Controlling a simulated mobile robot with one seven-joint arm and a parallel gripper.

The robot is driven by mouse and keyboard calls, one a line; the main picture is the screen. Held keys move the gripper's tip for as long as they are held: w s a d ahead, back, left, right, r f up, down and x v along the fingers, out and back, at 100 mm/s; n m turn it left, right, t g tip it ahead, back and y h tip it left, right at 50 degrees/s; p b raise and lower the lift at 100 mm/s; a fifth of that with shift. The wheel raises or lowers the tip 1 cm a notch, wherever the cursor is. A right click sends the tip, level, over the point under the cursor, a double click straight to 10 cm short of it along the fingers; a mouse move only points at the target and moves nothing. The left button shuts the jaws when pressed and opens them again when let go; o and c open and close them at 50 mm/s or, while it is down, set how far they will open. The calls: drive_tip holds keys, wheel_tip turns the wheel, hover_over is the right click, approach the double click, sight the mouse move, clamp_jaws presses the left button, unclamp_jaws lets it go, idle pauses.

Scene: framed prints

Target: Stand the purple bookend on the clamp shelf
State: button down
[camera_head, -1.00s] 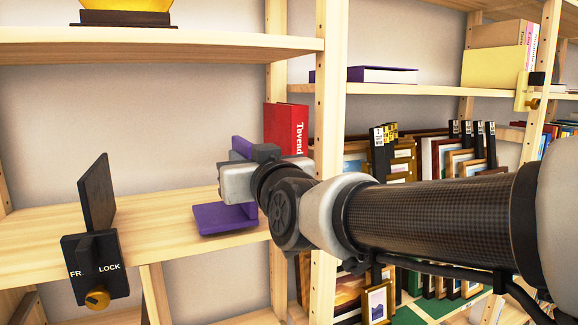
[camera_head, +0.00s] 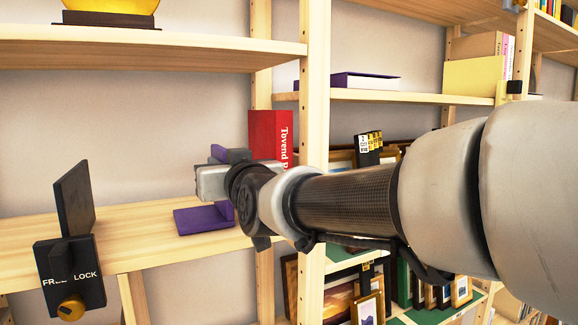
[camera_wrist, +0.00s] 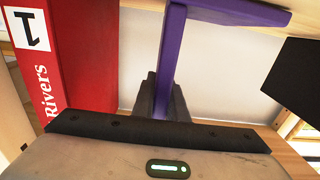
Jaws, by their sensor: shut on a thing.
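The purple bookend (camera_head: 205,219) stands upright at the right part of the clamp shelf (camera_head: 140,247), its flat base at board level. I cannot tell whether the base touches the board. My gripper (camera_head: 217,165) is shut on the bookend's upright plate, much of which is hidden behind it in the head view. In the wrist view both dark fingers (camera_wrist: 161,98) pinch the purple plate (camera_wrist: 166,55), and the base (camera_wrist: 238,12) shows at the top. A black clamp (camera_head: 72,240) with FREE and LOCK lettering and a yellow knob sits at the shelf's front left.
A red book (camera_head: 268,137) stands right of the bookend, close to my gripper; it also shows in the wrist view (camera_wrist: 85,50). A wooden post (camera_head: 314,120) rises behind my arm. An upper shelf (camera_head: 150,50) runs overhead. The board between clamp and bookend is clear.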

drive_tip(key=shift+r, duration=0.15)
drive_tip(key=c, duration=1.8)
unclamp_jaws()
drive_tip(key=shift+o, duration=0.6)
drive_tip(key=shift+f, duration=0.25)
drive_tip(key=v, duration=1.7)
drive_tip(key=shift+s+d, duration=0.2)
drive_tip(key=d+f+m+g+h, duration=0.35)
drive_tip(key=d+f+h, duration=0.25)
drive_tip(key=d+f, duration=0.75)
drive_tip(key=s+d+f+m+g+h, duration=0.3)
drive_tip(key=s+d+f+g, duration=0.3)
drive_tip(key=s+d+f, duration=0.45)
wheel_tip(320, 180, up, 17)
drive_tip(key=a+p, duration=0.1)
drive_tip(key=p, duration=1.7)
drive_tip(key=shift+w+a, duration=0.15)
drive_tip(key=shift+w, duration=0.1)
